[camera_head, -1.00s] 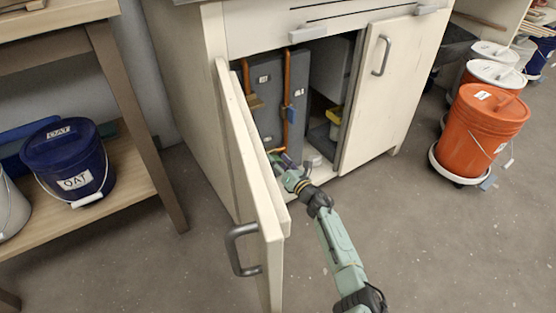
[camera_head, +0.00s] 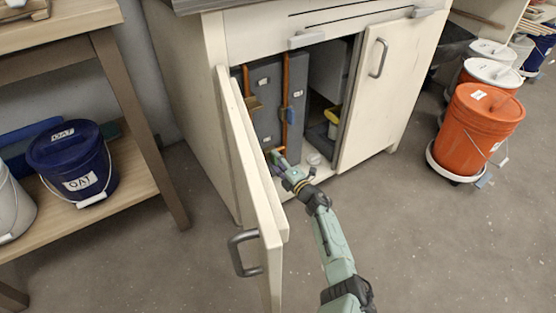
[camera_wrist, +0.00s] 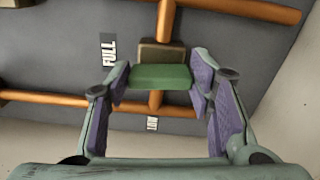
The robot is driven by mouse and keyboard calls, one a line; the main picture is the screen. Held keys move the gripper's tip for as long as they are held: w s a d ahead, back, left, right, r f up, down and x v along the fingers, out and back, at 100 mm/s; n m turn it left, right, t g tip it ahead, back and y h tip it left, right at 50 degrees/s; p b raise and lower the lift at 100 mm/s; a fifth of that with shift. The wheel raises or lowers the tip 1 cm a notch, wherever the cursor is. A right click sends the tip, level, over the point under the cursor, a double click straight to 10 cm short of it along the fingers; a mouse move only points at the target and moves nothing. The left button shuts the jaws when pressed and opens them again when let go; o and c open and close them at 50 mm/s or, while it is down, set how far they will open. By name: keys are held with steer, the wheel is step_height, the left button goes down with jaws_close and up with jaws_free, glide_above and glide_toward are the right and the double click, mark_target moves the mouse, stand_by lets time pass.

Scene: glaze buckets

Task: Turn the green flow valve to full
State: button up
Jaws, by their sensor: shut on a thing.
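The green valve handle (camera_wrist: 160,76) is a flat green block in front of a brown valve body (camera_wrist: 161,54) on a copper pipe. In the wrist view it lies crosswise between my purple finger pads. My gripper (camera_wrist: 161,80) is shut on it, one finger at each end. A "FULL" label (camera_wrist: 108,51) is on the grey panel to the left of the handle. A second small label (camera_wrist: 152,123) is below it, too small to read surely. In the head view my gripper (camera_head: 282,165) is low inside the open cabinet, and the handle is mostly hidden there.
The open cabinet door (camera_head: 252,190) stands close left of my arm; the shut door (camera_head: 385,95) is to the right. A blue valve (camera_head: 288,115) and a brown one (camera_head: 253,103) sit higher on copper pipes. An orange bucket (camera_head: 475,130) stands right. The floor in front is clear.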

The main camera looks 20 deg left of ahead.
steer(key=shift+m, duration=0.5)
steer(key=o, duration=1.2)
steer(key=shift+c, duration=0.2)
steer(key=v, duration=0.7)
steer(key=shift+s+d, duration=0.15)
steer(key=shift+d, duration=0.05)
